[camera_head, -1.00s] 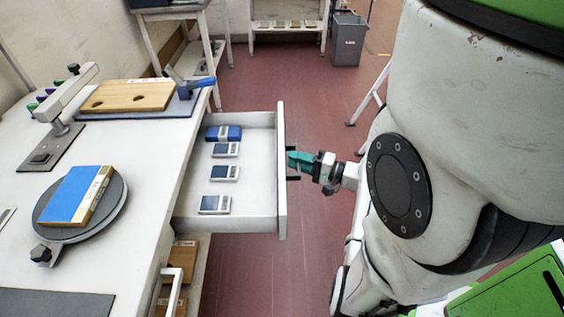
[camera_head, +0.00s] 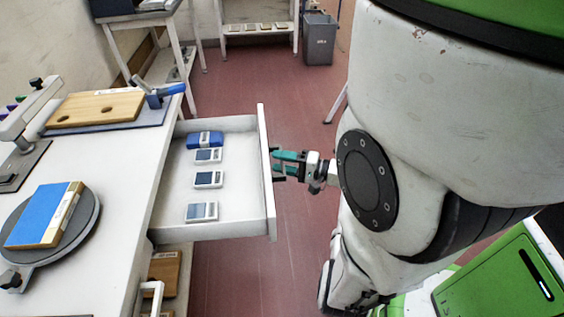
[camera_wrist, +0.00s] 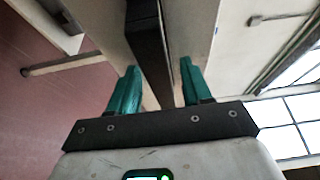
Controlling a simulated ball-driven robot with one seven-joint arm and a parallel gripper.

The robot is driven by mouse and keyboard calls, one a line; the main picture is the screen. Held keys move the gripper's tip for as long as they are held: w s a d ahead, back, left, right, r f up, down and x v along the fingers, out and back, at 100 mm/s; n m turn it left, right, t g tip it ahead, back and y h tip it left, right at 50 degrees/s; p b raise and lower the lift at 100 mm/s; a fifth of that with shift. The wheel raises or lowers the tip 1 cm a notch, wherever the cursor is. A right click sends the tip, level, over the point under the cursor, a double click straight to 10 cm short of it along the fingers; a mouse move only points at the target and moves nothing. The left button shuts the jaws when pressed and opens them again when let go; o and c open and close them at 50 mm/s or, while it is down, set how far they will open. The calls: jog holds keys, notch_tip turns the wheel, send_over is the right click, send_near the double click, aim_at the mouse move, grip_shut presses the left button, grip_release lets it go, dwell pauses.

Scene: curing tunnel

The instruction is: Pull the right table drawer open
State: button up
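The white table drawer (camera_head: 238,231) stands pulled well out from the table, its inside showing. Its front panel (camera_head: 265,170) faces right and bears a black handle (camera_head: 277,179). My gripper (camera_head: 283,161) is at this handle, outside the front panel. In the wrist view, the two teal fingers (camera_wrist: 158,90) are spread on either side of the dark handle bar (camera_wrist: 148,50), with gaps between them and the bar. My gripper is open and holds nothing.
In the drawer lie several small scales (camera_head: 208,179) and a blue item (camera_head: 205,139). The white table (camera_head: 105,185) is on the left, with a turntable (camera_head: 88,218) and wooden board. A grey bin (camera_head: 318,40) stands at the back. Red floor (camera_head: 235,275) is clear below the drawer.

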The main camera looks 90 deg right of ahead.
jog(key=v, duration=1)
jog(key=shift+s+a+b, duration=0.15)
jog(key=shift+s+b, duration=0.2)
jog(key=shift+b, duration=0.1)
